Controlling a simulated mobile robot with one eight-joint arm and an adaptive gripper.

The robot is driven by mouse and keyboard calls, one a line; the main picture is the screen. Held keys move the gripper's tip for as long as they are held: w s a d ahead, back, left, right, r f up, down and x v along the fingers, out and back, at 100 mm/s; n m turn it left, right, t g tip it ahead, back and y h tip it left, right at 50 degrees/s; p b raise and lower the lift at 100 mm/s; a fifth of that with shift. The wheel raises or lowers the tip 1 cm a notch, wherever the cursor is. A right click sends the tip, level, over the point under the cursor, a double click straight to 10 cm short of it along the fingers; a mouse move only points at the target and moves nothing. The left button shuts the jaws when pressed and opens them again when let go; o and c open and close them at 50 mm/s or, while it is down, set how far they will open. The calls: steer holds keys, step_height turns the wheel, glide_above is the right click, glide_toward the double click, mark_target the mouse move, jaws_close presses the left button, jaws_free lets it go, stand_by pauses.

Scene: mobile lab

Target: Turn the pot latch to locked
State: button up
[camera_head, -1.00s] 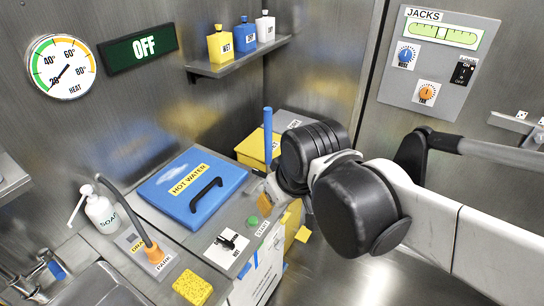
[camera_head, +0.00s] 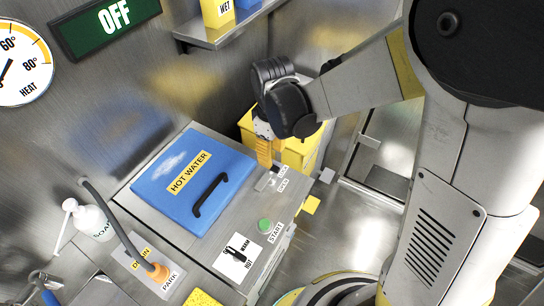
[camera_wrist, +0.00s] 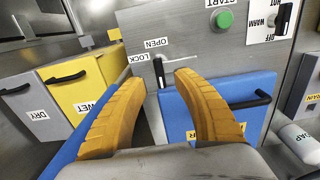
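The pot latch (camera_wrist: 160,72) is a small dark lever on the grey panel between my finger pads in the wrist view. The OPEN label (camera_wrist: 157,43) and the LOCK label (camera_wrist: 138,58) are printed beside it. The lever appears to point away from both labels, but its exact setting is hard to tell. My gripper (camera_wrist: 161,80) is open, its two orange fingers on either side of the latch; contact cannot be told. In the head view my gripper (camera_head: 266,158) is over the panel corner by these labels. The blue hot water lid (camera_head: 185,180) is closed and flat.
The green START button (camera_head: 264,226) and the WARM/HOT switch (camera_head: 237,250) are on the same panel. Yellow (camera_wrist: 88,92) and grey (camera_wrist: 45,105) bins stand beside it. The drain hose (camera_head: 120,228) and soap bottle (camera_head: 92,221) are at the left. The sign (camera_head: 108,22) reads OFF.

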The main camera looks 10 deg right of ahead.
mark_target(265, 176)
step_height(265, 176, down, 6)
steer(key=shift+r+b, duration=0.15)
steer(key=shift+b, duration=0.75)
jaws_close()
